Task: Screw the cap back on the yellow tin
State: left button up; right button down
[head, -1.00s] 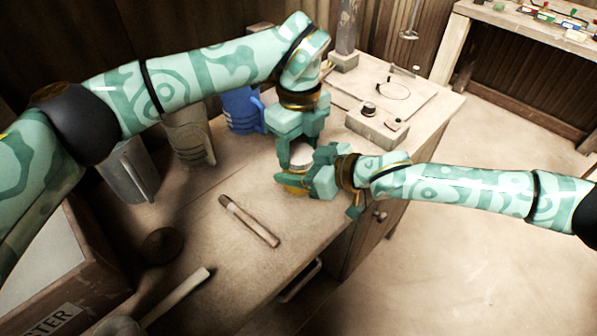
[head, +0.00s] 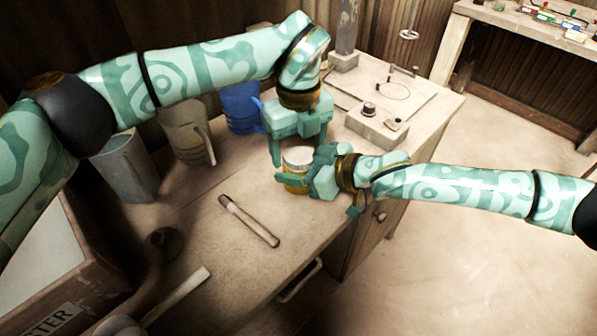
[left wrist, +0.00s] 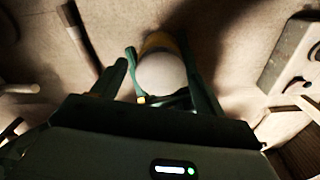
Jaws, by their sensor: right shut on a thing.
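The yellow tin (head: 296,188) stands near the front edge of the bench, its lower part showing between green fingers in the head view. Its white cap (head: 298,157) sits on top; how tightly it is seated cannot be told. My right gripper (head: 306,183) is shut on the tin from the right. My left gripper (head: 298,150) points down over the cap with its fingers spread apart. In the left wrist view the pale cap (left wrist: 162,76) lies between my left fingers, with the yellow tin (left wrist: 158,43) just showing beyond it.
A brush (head: 250,221) lies on the bench left of the tin. A blue jug (head: 241,108), a beige jug (head: 186,132) and a grey jug (head: 127,168) stand at the back. A press plate with a knobbed block (head: 376,125) is to the right.

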jog(key=shift+s+a, duration=0.1)
jog(key=shift+a, duration=0.05)
pick_arm(q)
jog(key=shift+r, duration=2.2)
jog(key=o, duration=0.5)
notch_tip(320, 180, up, 12)
